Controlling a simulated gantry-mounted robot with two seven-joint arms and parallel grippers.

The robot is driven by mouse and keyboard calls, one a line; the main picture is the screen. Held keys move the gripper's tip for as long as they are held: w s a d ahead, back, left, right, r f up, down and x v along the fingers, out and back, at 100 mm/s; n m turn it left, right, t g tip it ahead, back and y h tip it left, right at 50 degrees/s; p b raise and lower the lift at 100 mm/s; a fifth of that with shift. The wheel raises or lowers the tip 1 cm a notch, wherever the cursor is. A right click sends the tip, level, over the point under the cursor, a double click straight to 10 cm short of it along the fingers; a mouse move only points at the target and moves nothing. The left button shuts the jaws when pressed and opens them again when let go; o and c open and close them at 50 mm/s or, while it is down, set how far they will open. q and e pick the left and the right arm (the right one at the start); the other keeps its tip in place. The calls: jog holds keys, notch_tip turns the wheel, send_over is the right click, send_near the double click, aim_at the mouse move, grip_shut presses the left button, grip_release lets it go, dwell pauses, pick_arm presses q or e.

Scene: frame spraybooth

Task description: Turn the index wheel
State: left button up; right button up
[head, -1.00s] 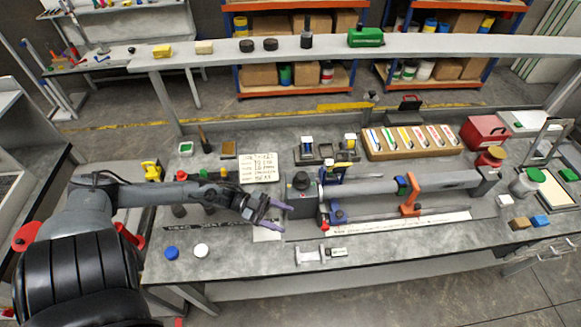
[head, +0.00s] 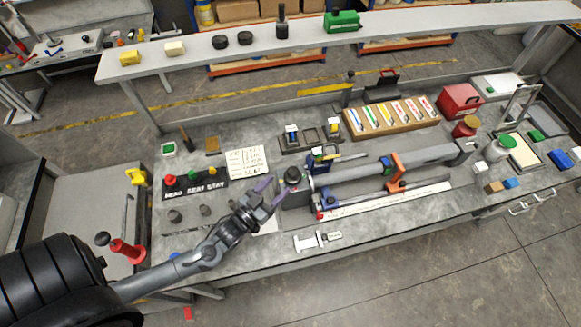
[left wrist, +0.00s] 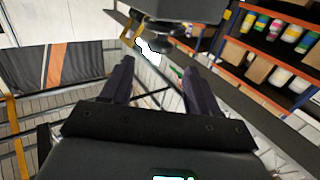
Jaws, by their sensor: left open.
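A dark round knob (head: 293,175), which looks like the index wheel, sits on a grey block at the left end of the long grey tube fixture (head: 400,167). My left gripper (head: 277,188) reaches in from the lower left, its purple-grey fingers open and empty. The fingertips are just left of the knob; I cannot tell whether they touch it. In the left wrist view the open fingers (left wrist: 157,78) point toward a dark body with a rounded underside (left wrist: 165,38), likely the same fixture. My right gripper is not in view.
A button panel (head: 195,184) and a white note card (head: 248,163) lie left of the fixture. A caliper (head: 317,240) lies in front. An orange clamp (head: 396,172) stands on the tube side. A raised shelf (head: 380,32) spans the back.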

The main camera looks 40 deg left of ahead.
aim_at(289, 174)
pick_arm(q)
jog(key=w+p, duration=0.1)
jog(key=w, duration=0.7)
jog(key=shift+w, duration=0.3)
jog(key=shift+a, duration=0.1)
jog(key=c, duration=0.9)
jog(key=shift+m+h, duration=0.3)
jog(key=shift+h, duration=0.2)
